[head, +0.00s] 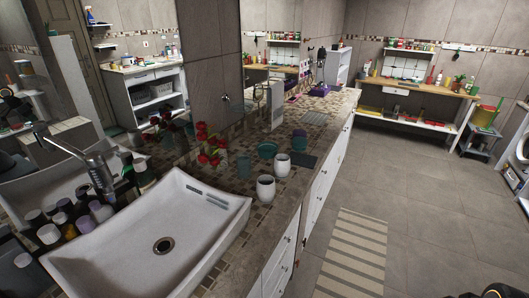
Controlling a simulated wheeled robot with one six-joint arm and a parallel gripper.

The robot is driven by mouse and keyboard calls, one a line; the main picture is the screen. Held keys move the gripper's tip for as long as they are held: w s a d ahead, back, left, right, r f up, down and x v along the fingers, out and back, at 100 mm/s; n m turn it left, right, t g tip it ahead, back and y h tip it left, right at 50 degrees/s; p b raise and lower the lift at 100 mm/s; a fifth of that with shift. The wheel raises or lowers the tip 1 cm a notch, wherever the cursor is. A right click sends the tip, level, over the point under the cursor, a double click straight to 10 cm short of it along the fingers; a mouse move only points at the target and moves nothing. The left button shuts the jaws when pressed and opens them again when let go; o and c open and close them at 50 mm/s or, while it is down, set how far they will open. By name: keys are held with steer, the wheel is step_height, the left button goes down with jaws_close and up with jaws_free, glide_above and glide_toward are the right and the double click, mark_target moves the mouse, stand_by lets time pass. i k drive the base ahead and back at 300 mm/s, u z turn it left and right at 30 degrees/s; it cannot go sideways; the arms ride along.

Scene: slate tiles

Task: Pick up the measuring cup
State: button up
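I cannot make out a measuring cup for certain. Two white cups, a nearer one (265,189) and a farther one (282,166), stand upright on the tiled counter (232,262) to the right of the sink. Teal vessels (267,150) stand just behind them, too small to tell what kind. My gripper does not show. A dark piece with a yellow mark at the bottom right edge may be part of my own body.
A white sink (120,250) with a metal tap (97,172) and several bottles fills the near left. Red flowers (212,157) stand behind the cups. A wooden-topped bench (420,88) is at the back. Grey floor (420,195) with a striped mat (350,250) is open to the right.

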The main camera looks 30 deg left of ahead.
mark_target(244, 166)
steer(key=i, duration=2.8)
steer(key=u, duration=3.45)
steer(key=i, duration=0.5)
steer(key=u, duration=0.05)
